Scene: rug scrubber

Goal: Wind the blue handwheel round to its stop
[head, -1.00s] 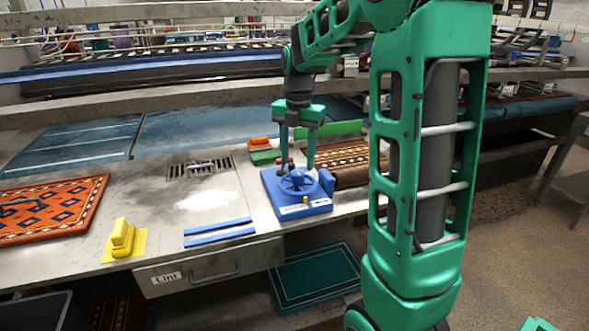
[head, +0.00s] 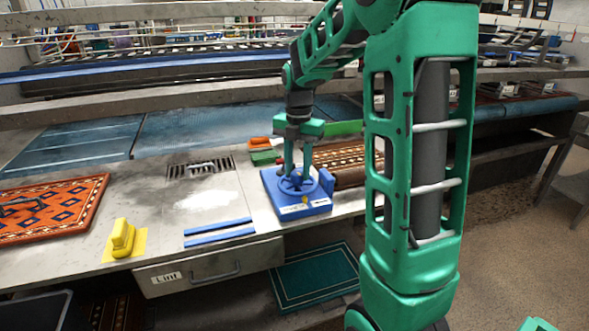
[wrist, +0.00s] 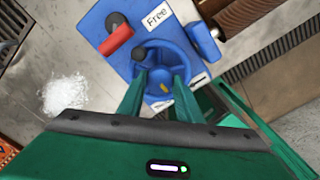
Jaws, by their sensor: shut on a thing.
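The blue handwheel (head: 296,190) sits on a blue base block (head: 318,206) at the counter's front edge. A "Free" label (wrist: 157,15) lies on the base.
A red lever (wrist: 117,40) stands on the base beside the wheel. A rolled patterned rug (head: 345,163) lies right of the base. Two blue strips (head: 218,232), a yellow brush (head: 122,238) and a pile of white lint (head: 206,200) are to the left. My arm hides the right side.

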